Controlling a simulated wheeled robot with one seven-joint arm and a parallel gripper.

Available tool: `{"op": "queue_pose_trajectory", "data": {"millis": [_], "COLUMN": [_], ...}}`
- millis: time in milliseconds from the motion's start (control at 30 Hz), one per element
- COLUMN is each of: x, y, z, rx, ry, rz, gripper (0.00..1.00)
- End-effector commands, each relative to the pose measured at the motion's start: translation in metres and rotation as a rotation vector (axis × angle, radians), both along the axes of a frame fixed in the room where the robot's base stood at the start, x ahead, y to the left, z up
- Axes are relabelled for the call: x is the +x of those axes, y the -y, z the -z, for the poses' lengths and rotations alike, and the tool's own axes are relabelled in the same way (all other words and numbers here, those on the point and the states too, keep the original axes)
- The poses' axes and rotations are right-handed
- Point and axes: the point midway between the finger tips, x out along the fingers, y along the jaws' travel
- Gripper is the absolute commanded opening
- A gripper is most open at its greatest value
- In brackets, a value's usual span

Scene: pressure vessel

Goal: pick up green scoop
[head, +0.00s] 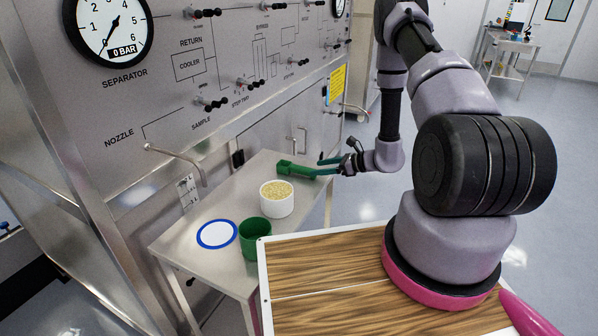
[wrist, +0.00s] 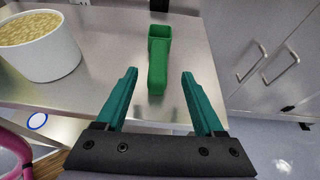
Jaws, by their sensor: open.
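The green scoop (head: 296,170) lies on the metal bench at its far end in the head view. In the wrist view the scoop (wrist: 158,60) has its square cup away from me and its handle pointing toward my gripper. My gripper (wrist: 159,75) is open, with one teal finger on each side of the handle's end. I cannot tell whether either finger touches it. In the head view my gripper (head: 330,167) is at the handle end of the scoop, over the bench's right edge.
A white tub of grain (head: 277,200) stands near the scoop. A green cup (head: 254,240) and a blue-rimmed white disc (head: 217,234) are on the nearer part of the bench (head: 185,245). A panel with valves and a nozzle (head: 180,155) rises behind. Cabinet handles (wrist: 281,66) show right.

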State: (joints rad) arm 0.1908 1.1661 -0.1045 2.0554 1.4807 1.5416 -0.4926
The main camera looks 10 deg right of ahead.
Motion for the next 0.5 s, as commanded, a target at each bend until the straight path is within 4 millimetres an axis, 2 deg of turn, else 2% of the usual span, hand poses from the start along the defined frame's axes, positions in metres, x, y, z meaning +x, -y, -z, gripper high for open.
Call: {"op": "queue_pose_trajectory", "data": {"millis": [267,500], "x": [0.009,0.025], "y": [-0.016,-0.043], "z": [0.008,0.023], "rx": [0.000,-0.001], "ry": [0.000,0.001], "rz": [-0.001,-0.004], "gripper": [0.70,0.70]}}
